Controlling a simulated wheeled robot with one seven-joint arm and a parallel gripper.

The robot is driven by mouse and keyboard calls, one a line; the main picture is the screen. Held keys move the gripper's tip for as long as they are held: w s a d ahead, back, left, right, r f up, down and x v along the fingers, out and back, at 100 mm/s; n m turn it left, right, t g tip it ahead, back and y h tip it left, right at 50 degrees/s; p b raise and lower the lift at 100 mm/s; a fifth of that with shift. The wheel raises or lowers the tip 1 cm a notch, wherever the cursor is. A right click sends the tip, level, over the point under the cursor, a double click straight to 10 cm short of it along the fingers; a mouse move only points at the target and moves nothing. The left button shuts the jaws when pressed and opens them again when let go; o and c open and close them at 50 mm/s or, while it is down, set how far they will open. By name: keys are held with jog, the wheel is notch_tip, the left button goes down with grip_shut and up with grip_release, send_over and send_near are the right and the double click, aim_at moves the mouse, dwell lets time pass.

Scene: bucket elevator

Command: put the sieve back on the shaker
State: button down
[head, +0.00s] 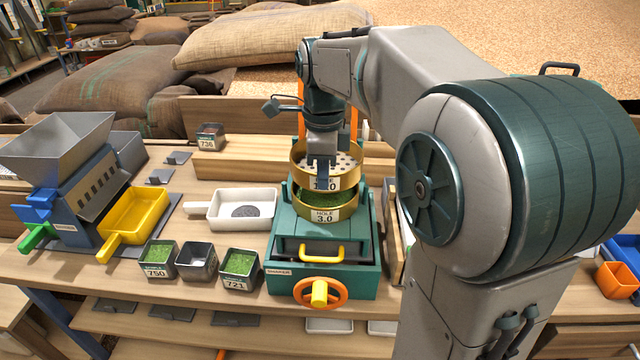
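The upper sieve (346,181) is a brass ring with a perforated plate; its label is partly covered by my gripper. My gripper (322,176) points down at its near wall and appears shut on it; the fingertips are small in this view. The sieve is above a second brass sieve (345,212) labelled "HOLE 3.0". Green material shows inside the lower sieve through the gap between them. The lower sieve sits on the green shaker (368,280), which has a yellow handle and an orange handwheel (335,295) at its front. Whether the two rings touch at the back is hidden.
Left of the shaker are a white scoop (230,222), several small dark boxes, some with green material (240,264), a yellow tray (135,215) and a grey-and-blue hopper machine (75,190). A dark box labelled 736 (210,136) stands behind. My arm hides the bench's right part.

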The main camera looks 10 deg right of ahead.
jog(key=shift+w+f, duration=0.1)
jog(key=shift+f, duration=1.95)
jog(key=shift+f, duration=0.2)
jog(key=c, duration=1.6)
grip_release()
jog(key=shift+c, duration=0.2)
jog(key=shift+r, duration=0.15)
